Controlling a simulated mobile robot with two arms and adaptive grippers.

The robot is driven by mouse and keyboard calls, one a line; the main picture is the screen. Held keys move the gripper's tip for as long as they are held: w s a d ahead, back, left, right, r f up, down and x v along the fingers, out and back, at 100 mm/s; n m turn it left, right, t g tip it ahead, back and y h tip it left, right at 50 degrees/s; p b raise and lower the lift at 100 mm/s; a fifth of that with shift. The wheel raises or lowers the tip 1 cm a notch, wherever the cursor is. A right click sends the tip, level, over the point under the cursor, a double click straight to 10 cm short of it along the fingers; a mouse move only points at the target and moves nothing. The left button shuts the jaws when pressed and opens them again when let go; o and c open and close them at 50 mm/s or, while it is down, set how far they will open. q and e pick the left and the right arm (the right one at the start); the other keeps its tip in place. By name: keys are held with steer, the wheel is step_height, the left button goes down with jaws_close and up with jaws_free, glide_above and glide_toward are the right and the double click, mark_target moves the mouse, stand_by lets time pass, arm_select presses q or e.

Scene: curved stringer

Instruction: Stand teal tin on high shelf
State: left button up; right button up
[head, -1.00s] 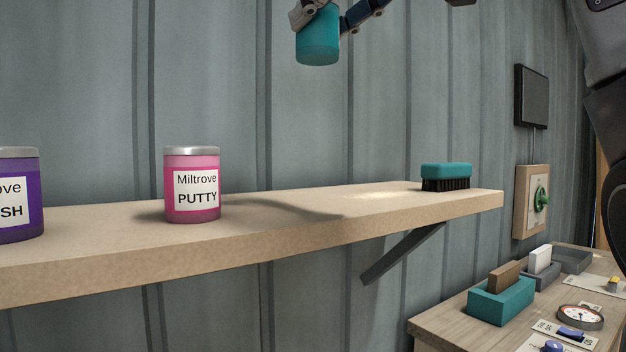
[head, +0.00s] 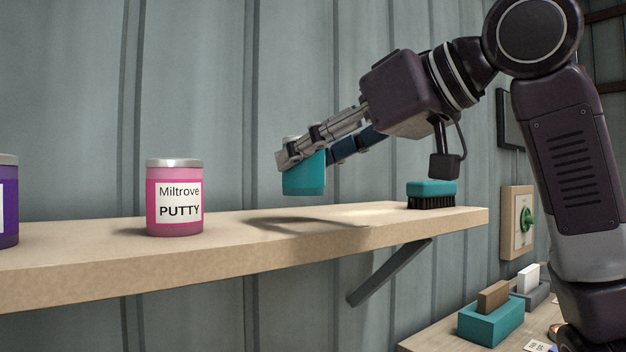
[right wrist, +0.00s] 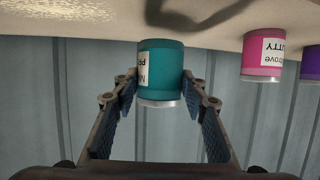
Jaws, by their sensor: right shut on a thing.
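The teal tin (head: 305,181) is upright in the head view, a little above the wooden high shelf (head: 110,253), between the pink tin and the brush. My right gripper (head: 302,152) is shut on the upper part of the tin, coming in from the right. In the right wrist view the teal tin (right wrist: 161,70) sits between both fingers (right wrist: 160,92), upside down in the picture, with part of a white label showing. The tin's shadow lies on the shelf below it. My left gripper is not in view.
A pink putty tin (head: 174,200) and a purple tin (head: 8,205) stand on the shelf to the left. A teal brush (head: 432,194) lies near the right end. Bare shelf lies between the pink tin and brush. A bench with a teal holder (head: 491,322) is lower right.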

mark_target(319, 178)
step_height(319, 178, down, 2)
steer(key=shift+a+f, duration=0.1)
steer(key=shift+a, duration=0.05)
steer(key=shift+f, duration=0.5)
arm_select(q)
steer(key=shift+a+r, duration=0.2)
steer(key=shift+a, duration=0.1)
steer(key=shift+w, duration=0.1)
arm_select(e)
steer(key=o, duration=0.9)
steer(key=shift+f, duration=0.15)
steer(key=o, duration=0.5)
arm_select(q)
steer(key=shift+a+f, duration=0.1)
